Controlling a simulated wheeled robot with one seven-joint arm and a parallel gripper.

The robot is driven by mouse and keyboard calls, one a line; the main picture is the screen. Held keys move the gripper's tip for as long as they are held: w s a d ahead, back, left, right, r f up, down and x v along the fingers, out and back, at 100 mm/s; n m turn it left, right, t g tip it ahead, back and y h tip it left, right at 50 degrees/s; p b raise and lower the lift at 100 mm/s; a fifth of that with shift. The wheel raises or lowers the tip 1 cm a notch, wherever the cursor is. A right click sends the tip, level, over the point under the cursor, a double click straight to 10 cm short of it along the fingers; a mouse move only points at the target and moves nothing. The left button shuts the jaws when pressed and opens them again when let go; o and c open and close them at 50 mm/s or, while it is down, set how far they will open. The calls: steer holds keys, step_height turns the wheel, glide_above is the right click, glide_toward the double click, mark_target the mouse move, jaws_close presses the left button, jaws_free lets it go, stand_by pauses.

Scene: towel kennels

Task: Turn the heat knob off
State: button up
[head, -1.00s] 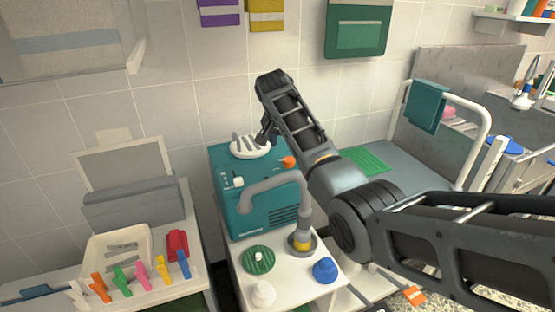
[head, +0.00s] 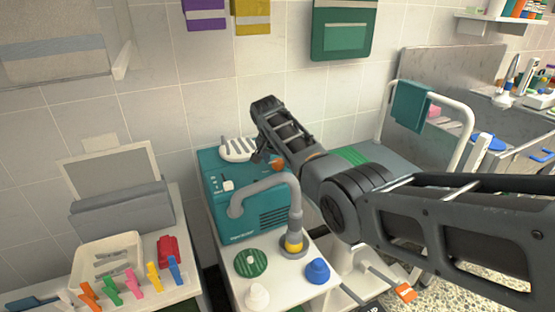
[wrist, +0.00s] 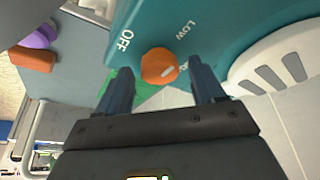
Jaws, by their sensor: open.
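The heat knob (wrist: 160,66) is a round orange dial on the teal dryer unit (wrist: 215,22). Its white mark points to the right in the wrist view, away from the OFF label and toward a label partly hidden by the right finger. A LOW label lies between. My gripper (wrist: 158,72) is open, its fingers appearing on either side of the knob; I cannot tell how deep they reach. In the head view the knob (head: 277,165) shows at the unit's upper right, beside my gripper (head: 258,156), whose fingers are mostly hidden.
A white slotted vent (head: 237,149) is on the unit's top, close to my gripper. A grey hose (head: 265,187) curves in front. A tray with pegs is at left.

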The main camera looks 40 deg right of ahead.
steer(key=c, duration=1)
